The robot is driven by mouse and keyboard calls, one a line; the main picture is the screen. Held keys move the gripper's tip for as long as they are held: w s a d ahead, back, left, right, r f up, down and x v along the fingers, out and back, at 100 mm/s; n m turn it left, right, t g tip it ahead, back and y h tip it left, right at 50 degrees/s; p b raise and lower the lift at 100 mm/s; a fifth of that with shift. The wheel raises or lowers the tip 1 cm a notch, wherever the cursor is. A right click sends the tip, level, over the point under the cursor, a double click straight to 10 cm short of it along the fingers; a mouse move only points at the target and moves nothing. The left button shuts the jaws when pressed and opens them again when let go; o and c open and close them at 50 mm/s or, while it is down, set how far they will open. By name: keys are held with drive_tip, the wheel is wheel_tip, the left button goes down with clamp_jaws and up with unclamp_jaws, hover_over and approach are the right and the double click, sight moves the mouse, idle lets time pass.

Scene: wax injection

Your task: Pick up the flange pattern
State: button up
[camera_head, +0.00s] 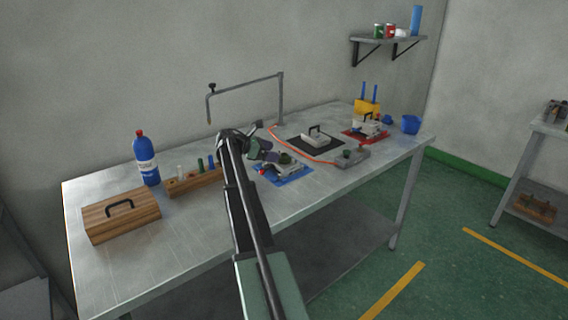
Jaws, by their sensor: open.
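I cannot tell for certain which piece is the flange pattern. A small dark green round piece (285,158) sits on a grey metal mould on the blue mat (296,180) at the middle of the table. Similar dark green pieces (348,153) sit on a grey block to the right. My gripper (268,154) is over the table, close to the left of the mould on the blue mat. It is open, and nothing shows between its jaws. Its fingertips are small and partly lost against the mould, so I cannot tell whether they touch it.
A wooden box (122,215), a blue bottle (146,160) and a wooden rack (194,182) stand left. An orange hose (300,148) crosses the table. A frame (246,82) rises behind.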

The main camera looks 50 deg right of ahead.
sight(287, 154)
drive_tip(key=shift+s+d+f, duration=0.2)
drive_tip(key=shift+s+d, duration=0.05)
drive_tip(key=shift+d, duration=0.1)
drive_tip(key=b+x, duration=0.1)
drive_tip(key=x, duration=0.4)
drive_tip(key=shift+b, duration=0.4)
drive_tip(key=c, duration=1)
drive_tip(key=shift+r, duration=0.15)
wheel_tip(287, 154, up, 20)
drive_tip(key=p, duration=2)
